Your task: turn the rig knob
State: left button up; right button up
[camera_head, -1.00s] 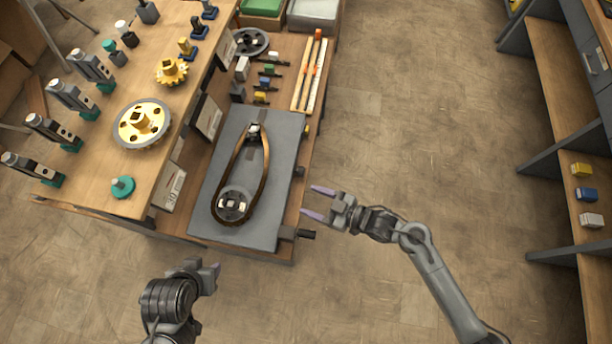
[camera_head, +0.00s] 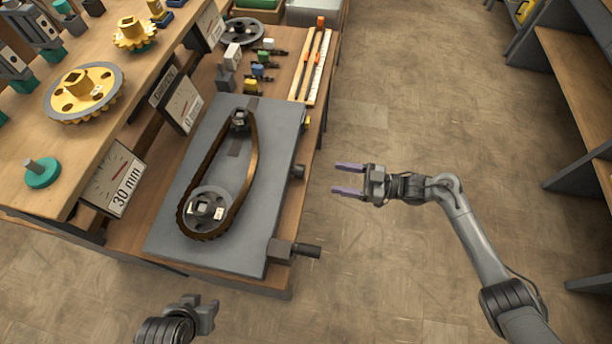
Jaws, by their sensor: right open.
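The rig is a grey plate (camera_head: 265,140) on the bench, with a brown chain (camera_head: 250,165) looped around a large wheel (camera_head: 206,212) and a small one (camera_head: 239,121). A dark knob (camera_head: 306,250) on a grey block sticks out of the plate's lower right edge. A smaller dark knob (camera_head: 297,172) sits farther up that edge. My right gripper (camera_head: 348,180) is open and empty over the floor, right of the plate, fingers pointing left, apart from both knobs. My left gripper (camera_head: 207,312) is below the bench's front edge, apart from the rig; its finger gap is unclear.
A raised shelf on the left bears a gold gear wheel (camera_head: 84,92), a teal part (camera_head: 42,172) and several tools. Floor right of the bench is clear.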

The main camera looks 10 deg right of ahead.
aim_at(305, 172)
jog(key=x, duration=0.8)
jog(key=shift+w+a+b, duration=0.15)
jog(key=shift+a+b, duration=0.2)
jog(key=shift+b, duration=0.05)
jog(key=shift+x, duration=0.85)
jog(key=shift+c, duration=0.3)
jog(key=c, duration=1)
jog(key=shift+r+m+p, duration=0.2)
jog(key=shift+m+p, duration=0.65)
jog(key=shift+m, duration=0.05)
jog(key=shift+f+m, duration=0.1)
jog(key=shift+m, duration=0.2)
jog(key=shift+f, duration=0.1)
